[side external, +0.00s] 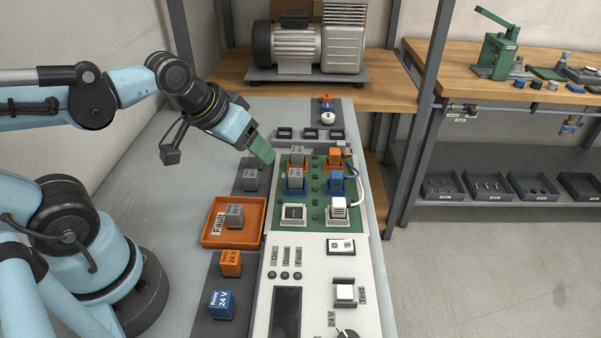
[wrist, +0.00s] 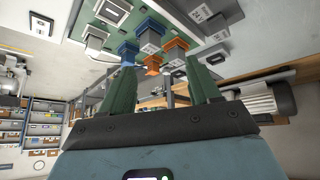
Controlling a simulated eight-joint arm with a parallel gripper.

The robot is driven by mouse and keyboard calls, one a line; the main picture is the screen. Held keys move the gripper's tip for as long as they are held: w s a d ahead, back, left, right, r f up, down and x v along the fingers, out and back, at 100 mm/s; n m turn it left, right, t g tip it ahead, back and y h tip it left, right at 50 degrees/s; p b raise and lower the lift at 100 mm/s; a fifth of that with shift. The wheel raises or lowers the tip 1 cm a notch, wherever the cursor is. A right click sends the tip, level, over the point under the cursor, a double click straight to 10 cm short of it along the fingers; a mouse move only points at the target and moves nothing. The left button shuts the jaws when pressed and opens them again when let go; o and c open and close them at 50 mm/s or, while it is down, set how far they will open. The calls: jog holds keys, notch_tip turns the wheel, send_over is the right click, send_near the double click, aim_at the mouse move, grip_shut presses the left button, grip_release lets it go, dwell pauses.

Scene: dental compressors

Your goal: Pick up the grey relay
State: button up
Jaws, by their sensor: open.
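Several grey relays show in the side view. One grey relay (side external: 296,155) sits in an orange socket and another (side external: 295,180) in a blue socket on the green board (side external: 316,213). One stands on the dark strip (side external: 251,180) left of the board, and one (side external: 235,214) lies in the orange Fault tray (side external: 210,239). My gripper (side external: 263,151) hangs above the board's far left corner, apart from the relays. In the wrist view its green fingers (wrist: 163,88) are spread with nothing held; the board's grey relays (wrist: 150,38) show beyond them.
An orange relay (side external: 335,156), a blue relay (side external: 336,182) and a white relay (side external: 338,207) stand on the board's right side. An orange relay (side external: 231,262) and a blue relay (side external: 221,303) stand near the front left. A compressor (side external: 295,45) sits behind; a shelf post (side external: 432,70) rises at right.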

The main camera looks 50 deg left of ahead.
jog(key=w+a+n+g, duration=0.1)
jog(key=a+n+g, duration=0.1)
jog(key=n, duration=0.5)
jog(key=n+g, duration=0.5)
jog(key=n, duration=1.3)
send_over(250, 173)
jog(key=f, duration=0.7)
jog(key=shift+w+f, duration=0.2)
jog(key=shift+w, duration=0.1)
jog(key=shift+s+f, duration=0.15)
jog(key=shift+f, duration=1.25)
jog(key=shift+s+f, duration=0.15)
jog(key=shift+f, duration=1.25)
jog(key=c, duration=1)
jog(key=shift+c, duration=0.2)
jog(key=shift+r, duration=0.15)
